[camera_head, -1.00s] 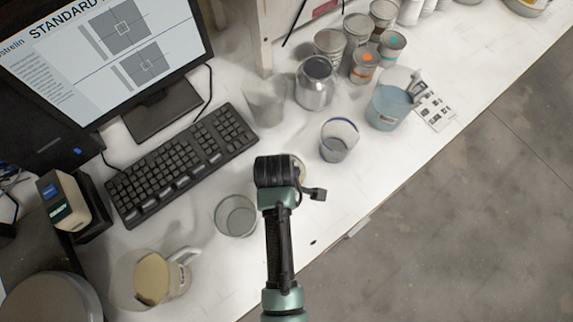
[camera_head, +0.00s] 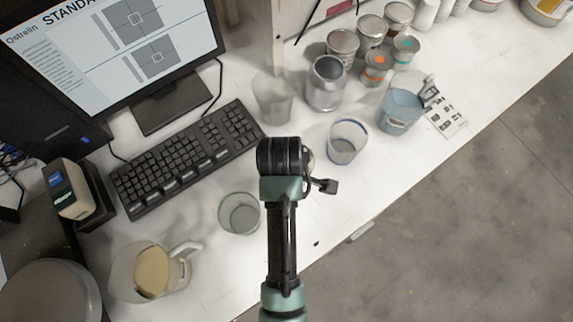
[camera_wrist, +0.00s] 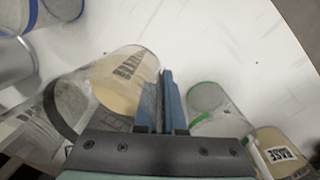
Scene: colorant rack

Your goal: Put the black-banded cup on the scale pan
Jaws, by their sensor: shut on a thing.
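My gripper (camera_wrist: 161,103) has its two blue fingers close together in the wrist view, shut on the wall of the black-banded cup (camera_wrist: 67,106). The cup is clear, with a dark band, printed lettering and beige contents, and it hangs to the left of the fingers. In the head view, my wrist hides the fingers and most of the cup; only a small pale part shows beside it.
A green-rimmed cup (camera_head: 239,213) and a beige-filled jug (camera_head: 152,271) stand left of my arm. A blue-rimmed cup (camera_head: 346,142), a clear cup (camera_head: 273,97), a blue jug (camera_head: 399,110) and several cans stand beyond. A keyboard (camera_head: 185,158) and monitor (camera_head: 130,45) are at left.

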